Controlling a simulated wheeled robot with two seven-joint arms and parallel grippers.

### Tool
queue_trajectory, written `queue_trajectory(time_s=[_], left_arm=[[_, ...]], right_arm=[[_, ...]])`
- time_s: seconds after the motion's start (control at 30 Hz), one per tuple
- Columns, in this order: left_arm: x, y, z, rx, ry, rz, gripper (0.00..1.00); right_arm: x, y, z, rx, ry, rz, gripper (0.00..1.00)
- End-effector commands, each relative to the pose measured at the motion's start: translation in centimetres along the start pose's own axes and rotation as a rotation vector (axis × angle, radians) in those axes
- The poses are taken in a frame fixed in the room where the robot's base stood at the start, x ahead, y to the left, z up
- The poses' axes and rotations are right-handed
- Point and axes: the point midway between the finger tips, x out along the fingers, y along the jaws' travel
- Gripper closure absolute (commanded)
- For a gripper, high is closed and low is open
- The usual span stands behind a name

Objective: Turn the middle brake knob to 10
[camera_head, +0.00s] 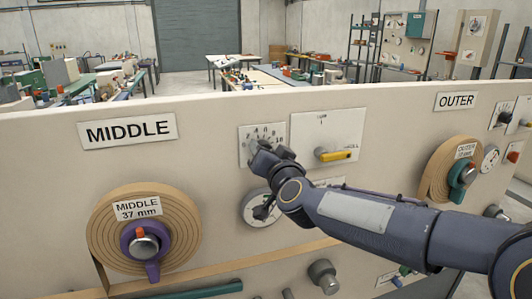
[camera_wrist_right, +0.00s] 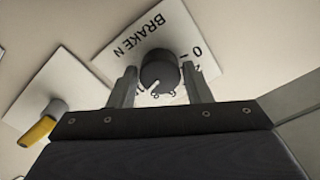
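The middle brake knob (camera_wrist_right: 158,72) is a dark round knob on a white plate (camera_wrist_right: 122,38) marked "BRAKE N" in the right wrist view. Its white pointer line points down and left in that view, towards numbers near the left finger that I cannot read surely. My right gripper (camera_wrist_right: 160,80) has one finger on each side of the knob, with narrow gaps visible, so it looks open around it. In the head view the right gripper (camera_head: 262,150) covers the knob on the numbered brake plate (camera_head: 247,133). My left gripper is not in view.
A yellow lever (camera_head: 337,155) on a white plate is right of the brake plate. A round dial (camera_head: 257,210) is just below my gripper. The middle tape roll (camera_head: 105,235) is at left, the outer roll (camera_head: 435,175) at right. My right forearm crosses the panel.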

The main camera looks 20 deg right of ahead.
Motion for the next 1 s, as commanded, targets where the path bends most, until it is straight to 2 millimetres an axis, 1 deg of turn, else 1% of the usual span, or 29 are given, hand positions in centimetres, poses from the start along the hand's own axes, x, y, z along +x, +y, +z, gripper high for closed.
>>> queue_trajectory(time_s=[0.03,0.1,0.33,0.43,0.57,0.7,0.8,0.9,1.0], left_arm=[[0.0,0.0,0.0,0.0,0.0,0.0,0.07],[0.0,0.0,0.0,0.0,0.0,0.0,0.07],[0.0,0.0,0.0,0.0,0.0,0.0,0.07],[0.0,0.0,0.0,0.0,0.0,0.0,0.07],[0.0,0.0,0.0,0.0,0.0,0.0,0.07],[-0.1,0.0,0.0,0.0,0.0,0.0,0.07],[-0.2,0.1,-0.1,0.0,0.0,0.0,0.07],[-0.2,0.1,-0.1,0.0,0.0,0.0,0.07],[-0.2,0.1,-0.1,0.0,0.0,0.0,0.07]], right_arm=[[0.0,0.0,0.0,-0.001,0.0,0.0,0.49],[0.0,0.0,0.0,-0.001,0.0,0.0,0.41],[0.0,0.0,0.0,-0.003,0.001,0.0,0.41],[-0.4,0.0,-0.1,-0.001,0.001,-0.001,0.41],[-2.2,-0.1,-0.1,-0.001,0.003,-0.003,0.41],[-4.7,-0.1,-0.1,0.0,0.002,-0.002,0.41],[-6.2,-0.1,-0.1,0.0,0.001,-0.002,0.41],[-7.2,0.0,-0.1,-0.001,0.001,-0.001,0.41],[-7.8,0.0,-0.1,-0.001,0.001,0.0,0.41]])
